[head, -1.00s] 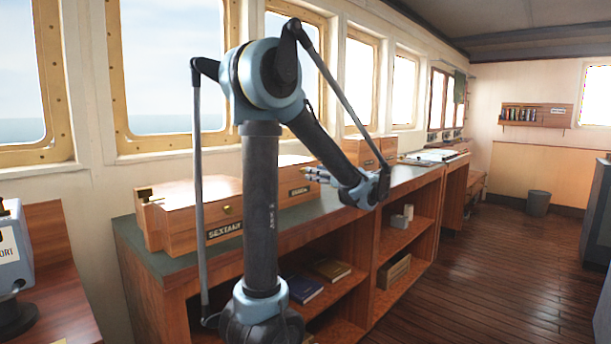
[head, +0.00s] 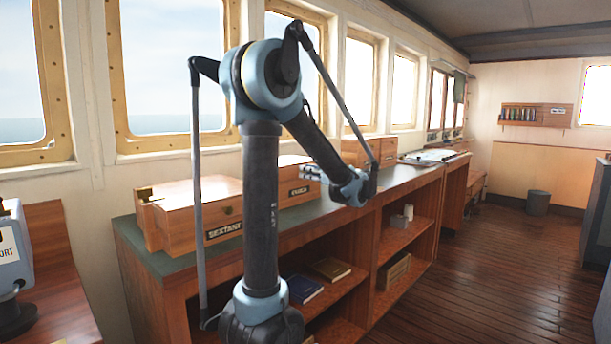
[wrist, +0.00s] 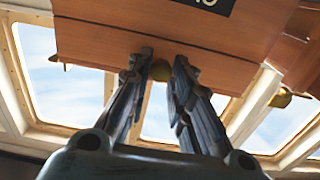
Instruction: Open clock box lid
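The clock box (head: 287,174) is a brown wooden box with a dark label (head: 299,191) on its front. It stands on the counter, and its lid looks shut. My gripper (head: 312,172) is at its front right, and my arm hides part of the view there. In the wrist view, the box's wooden front (wrist: 130,38) fills the top, with part of the dark label showing. A round brass knob (wrist: 160,70) sits between the two fingertips of my gripper (wrist: 164,62). The fingers are apart, with a small gap beside the knob on the right.
The sextant box (head: 185,225) stands to the left on the same green-topped counter (head: 150,262). Another wooden box (head: 384,150) stands farther right. Shelves below hold books (head: 305,289). Windows line the wall behind. The wooden floor (head: 470,270) at right is clear.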

